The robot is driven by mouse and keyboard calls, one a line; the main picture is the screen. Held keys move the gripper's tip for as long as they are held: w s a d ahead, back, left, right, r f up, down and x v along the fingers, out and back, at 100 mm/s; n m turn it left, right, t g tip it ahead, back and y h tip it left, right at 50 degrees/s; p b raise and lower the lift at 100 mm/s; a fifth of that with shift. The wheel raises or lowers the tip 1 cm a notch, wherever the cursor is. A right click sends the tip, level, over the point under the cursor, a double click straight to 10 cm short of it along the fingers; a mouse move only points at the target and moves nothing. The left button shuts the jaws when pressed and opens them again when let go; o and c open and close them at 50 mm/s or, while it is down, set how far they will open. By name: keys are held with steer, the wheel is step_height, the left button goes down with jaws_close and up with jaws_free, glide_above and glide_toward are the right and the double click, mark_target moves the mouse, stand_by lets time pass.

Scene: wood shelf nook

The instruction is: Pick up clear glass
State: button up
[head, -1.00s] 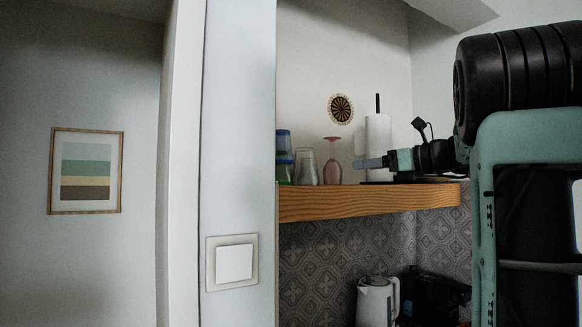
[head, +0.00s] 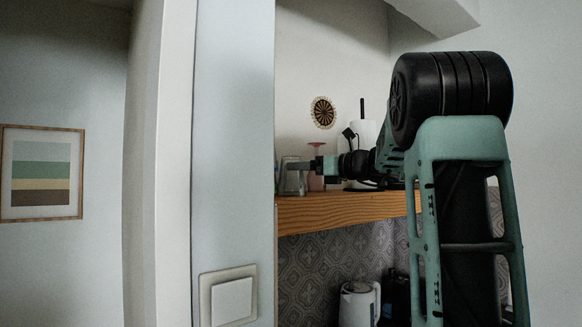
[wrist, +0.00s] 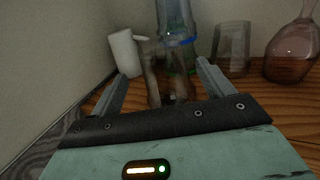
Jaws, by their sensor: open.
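A clear glass (wrist: 154,82) stands between the two spread fingers of my gripper (wrist: 162,71) in the wrist view, in front of a blue and green glass (wrist: 176,28). The fingers are open and apart; whether either touches the glass cannot be told. A second clear glass (wrist: 232,48) stands to the right, outside the fingers. In the head view, my gripper (head: 298,166) overlaps a clear glass (head: 292,182) at the shelf's left end.
A pink glass (wrist: 292,52) stands upside down at the right, and a white cup (wrist: 125,52) stands at the left by the wall. The wooden shelf (head: 345,207) carries a paper towel roll (head: 364,137). The white pillar (head: 235,130) hides the shelf's left part. A kettle (head: 358,303) stands below.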

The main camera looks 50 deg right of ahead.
steer(key=shift+w+a+r, duration=0.1)
steer(key=shift+w, duration=0.6)
steer(key=w+p, duration=0.2)
steer(key=w, duration=0.1)
steer(key=w+p, duration=0.1)
steer(key=shift+w+a+r+p, duration=0.1)
steer(key=shift+w+r+p, duration=0.15)
steer(key=shift+w+p, duration=0.1)
steer(key=shift+w+f, duration=0.15)
steer(key=shift+w, duration=0.15)
steer(key=c, duration=1.2)
